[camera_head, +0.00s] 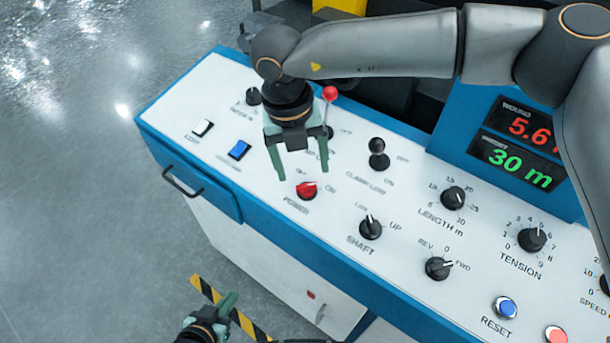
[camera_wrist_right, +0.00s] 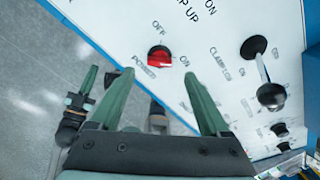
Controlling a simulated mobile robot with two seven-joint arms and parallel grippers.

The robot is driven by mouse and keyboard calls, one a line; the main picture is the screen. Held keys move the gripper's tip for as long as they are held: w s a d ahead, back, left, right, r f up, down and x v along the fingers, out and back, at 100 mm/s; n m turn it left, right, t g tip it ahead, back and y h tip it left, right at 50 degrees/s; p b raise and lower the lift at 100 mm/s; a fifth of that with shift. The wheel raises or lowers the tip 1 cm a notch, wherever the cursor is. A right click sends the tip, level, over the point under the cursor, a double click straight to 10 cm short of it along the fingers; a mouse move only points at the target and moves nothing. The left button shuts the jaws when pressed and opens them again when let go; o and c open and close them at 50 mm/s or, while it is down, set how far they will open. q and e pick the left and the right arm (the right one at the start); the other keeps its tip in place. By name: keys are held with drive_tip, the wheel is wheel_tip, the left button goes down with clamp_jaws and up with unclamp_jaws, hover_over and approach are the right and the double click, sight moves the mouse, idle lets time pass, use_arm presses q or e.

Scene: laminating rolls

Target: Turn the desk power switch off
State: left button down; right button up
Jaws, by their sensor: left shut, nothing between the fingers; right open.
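The power switch (camera_head: 306,189) is a red rotary knob on the white desk panel, marked OFF and ON above the word POWER. Its red handle seems to lean toward ON, though the exact angle is hard to read. It also shows in the right wrist view (camera_wrist_right: 159,58), ahead of the fingers. My right gripper (camera_head: 303,175) is open and empty, pointing down, with its fingertips just behind and above the knob, apparently not touching it. My left gripper (camera_head: 232,299) is shut and empty, low at the lower left, off the desk's front side.
More dials and the reset button (camera_head: 505,308) lie to the right. A handle (camera_head: 185,185) juts from the desk front.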

sight(306, 185)
drive_tip(key=shift+d+f+p, duration=0.15)
drive_tip(key=shift+f, duration=1.15)
drive_tip(key=shift+d+f+p, duration=0.1)
drive_tip(key=shift+f+p, duration=0.05)
drive_tip(key=shift+f, duration=1.15)
clamp_jaws()
